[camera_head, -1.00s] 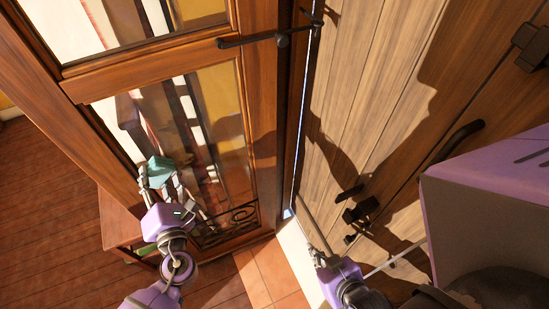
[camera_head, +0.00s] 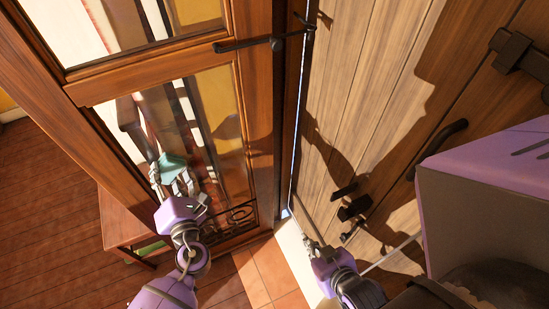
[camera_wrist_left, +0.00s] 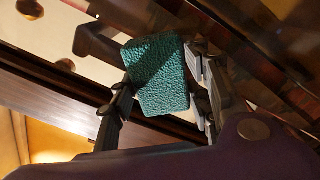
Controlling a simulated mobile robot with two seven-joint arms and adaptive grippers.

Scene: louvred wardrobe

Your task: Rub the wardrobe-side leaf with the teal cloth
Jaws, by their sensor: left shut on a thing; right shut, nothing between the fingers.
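The teal cloth (camera_head: 174,166) is a small folded pad at the tip of my left gripper (camera_head: 172,180). In the left wrist view the teal cloth (camera_wrist_left: 158,76) sits between the two fingers of the left gripper (camera_wrist_left: 165,95), which is shut on it. The cloth is in front of the lower glass pane of a brown wooden leaf (camera_head: 150,80); I cannot tell whether it touches the glass. My right gripper (camera_head: 308,240) is shut and empty, low beside the plank wood surface.
A plank wood door (camera_head: 350,90) with dark handles (camera_head: 440,145) and bolts stands on the right. A small wooden table (camera_head: 125,225) stands at the lower left. Tiled floor is open on the left.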

